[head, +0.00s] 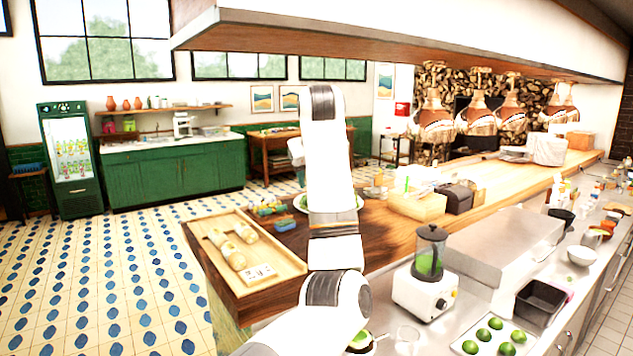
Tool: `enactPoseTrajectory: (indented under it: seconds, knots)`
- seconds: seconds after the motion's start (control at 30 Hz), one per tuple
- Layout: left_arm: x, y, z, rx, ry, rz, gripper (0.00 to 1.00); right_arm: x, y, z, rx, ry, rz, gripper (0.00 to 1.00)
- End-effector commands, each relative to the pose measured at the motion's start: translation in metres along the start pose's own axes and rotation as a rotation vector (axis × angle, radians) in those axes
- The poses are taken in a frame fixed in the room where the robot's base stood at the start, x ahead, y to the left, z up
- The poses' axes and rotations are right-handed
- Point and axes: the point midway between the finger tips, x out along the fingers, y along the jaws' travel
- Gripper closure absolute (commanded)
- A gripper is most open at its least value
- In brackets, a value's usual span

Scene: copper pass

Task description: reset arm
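One of my white arms (330,190) rises from the bottom edge through the middle of the head view, in front of the wooden counter. It has dark grey joint bands, and its top joint reaches the height of the windows. I cannot make out fingertips on it. Neither of my grippers shows in this view, so I cannot see whether they hold anything. My other arm is not in view.
Limes (484,335) lie at the lower right. Copper lamps (478,118) hang under an overhead shelf (400,42). Tiled floor (100,290) at left is clear.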

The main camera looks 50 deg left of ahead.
Motion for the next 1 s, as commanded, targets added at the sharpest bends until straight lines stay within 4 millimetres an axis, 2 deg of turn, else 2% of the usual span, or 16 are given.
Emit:
enactPoseTrajectory:
  seconds: [0.47, 0.57, 0.67, 0.77, 0.87, 1.0]
  knots:
    - [0.001, 0.000, 0.000, 0.001, -0.001, 0.000, 0.44, 0.000, 0.000, 0.000, 0.000, 0.000, 0.000, 0.64]
    - [0.008, -0.003, -0.007, 0.023, -0.010, 0.009, 0.44, 0.000, 0.000, 0.000, 0.000, 0.000, 0.000, 0.64]
    - [0.028, -0.010, -0.029, 0.090, -0.033, 0.032, 0.44, 0.000, 0.000, 0.000, 0.000, 0.001, 0.000, 0.64]
    - [0.058, -0.019, -0.067, 0.206, -0.066, 0.055, 0.44, 0.000, 0.000, 0.000, 0.000, 0.001, 0.000, 0.64]
    - [0.089, -0.024, -0.114, 0.343, -0.093, 0.066, 0.44, 0.000, 0.000, 0.000, 0.000, 0.001, 0.000, 0.64]
    - [0.128, -0.022, -0.190, 0.543, -0.106, 0.054, 0.44, 0.000, 0.000, 0.000, 0.000, 0.001, 0.000, 0.64]
